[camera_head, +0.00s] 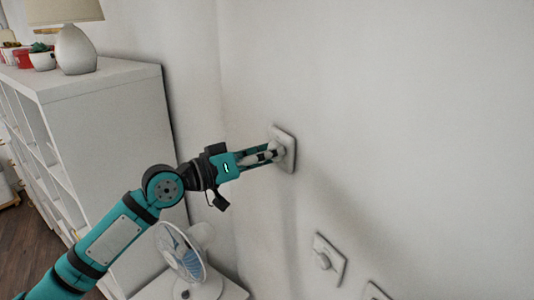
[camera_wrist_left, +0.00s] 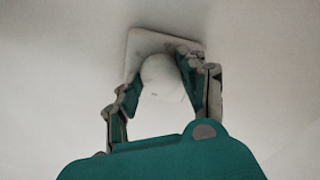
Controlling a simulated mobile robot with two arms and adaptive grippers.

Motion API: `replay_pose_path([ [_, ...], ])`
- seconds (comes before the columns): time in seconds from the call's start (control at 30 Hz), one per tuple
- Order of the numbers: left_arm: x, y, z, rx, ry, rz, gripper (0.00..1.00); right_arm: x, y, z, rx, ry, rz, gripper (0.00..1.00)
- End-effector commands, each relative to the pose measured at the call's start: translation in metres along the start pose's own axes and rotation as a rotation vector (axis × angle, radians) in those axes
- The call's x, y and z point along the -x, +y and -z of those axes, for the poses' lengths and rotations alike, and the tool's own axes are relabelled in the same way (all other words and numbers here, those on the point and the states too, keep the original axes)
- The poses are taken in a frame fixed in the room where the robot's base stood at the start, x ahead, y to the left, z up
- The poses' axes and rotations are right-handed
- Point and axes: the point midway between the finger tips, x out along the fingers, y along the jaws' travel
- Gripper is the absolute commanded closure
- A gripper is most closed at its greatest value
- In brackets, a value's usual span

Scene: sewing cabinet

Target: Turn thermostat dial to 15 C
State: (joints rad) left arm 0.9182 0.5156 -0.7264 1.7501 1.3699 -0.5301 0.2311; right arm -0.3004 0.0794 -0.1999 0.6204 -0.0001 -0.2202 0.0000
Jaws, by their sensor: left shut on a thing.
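The thermostat is a white square plate (camera_head: 286,147) with a round white dial, fixed to the wall above the other wall plates. In the left wrist view the plate (camera_wrist_left: 140,42) shows behind the round dial (camera_wrist_left: 161,75). My left gripper (camera_head: 268,152) reaches the thermostat, and its two fingers (camera_wrist_left: 160,83) are on either side of the dial, shut on it. No scale, number or pointer on the dial can be read. My right gripper is in neither view.
Another white wall plate with a knob (camera_head: 328,260) is lower right, and a further plate (camera_head: 376,291) is at the bottom edge. A white shelf unit (camera_head: 110,120) carries a lamp (camera_head: 75,50) and potted plants. The wall right of the thermostat is bare.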

Motion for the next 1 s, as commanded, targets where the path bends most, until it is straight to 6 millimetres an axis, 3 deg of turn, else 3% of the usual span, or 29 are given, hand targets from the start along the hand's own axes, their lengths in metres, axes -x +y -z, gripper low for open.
replay_pose_path([
  [0.2,0.001,0.0,0.003,-0.003,0.007,0.0,0.9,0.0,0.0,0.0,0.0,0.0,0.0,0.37],
  [0.23,0.001,0.0,0.003,-0.003,0.007,0.0,0.57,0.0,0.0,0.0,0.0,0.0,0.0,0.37],
  [0.4,0.0,0.0,0.002,-0.003,0.005,0.0,0.34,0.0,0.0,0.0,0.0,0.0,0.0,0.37],
  [0.77,0.005,-0.001,0.001,-0.002,0.002,0.001,0.33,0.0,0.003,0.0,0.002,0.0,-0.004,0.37],
  [1.0,0.048,-0.002,0.0,-0.003,0.002,0.004,0.33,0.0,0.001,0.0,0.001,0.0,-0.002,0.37],
])
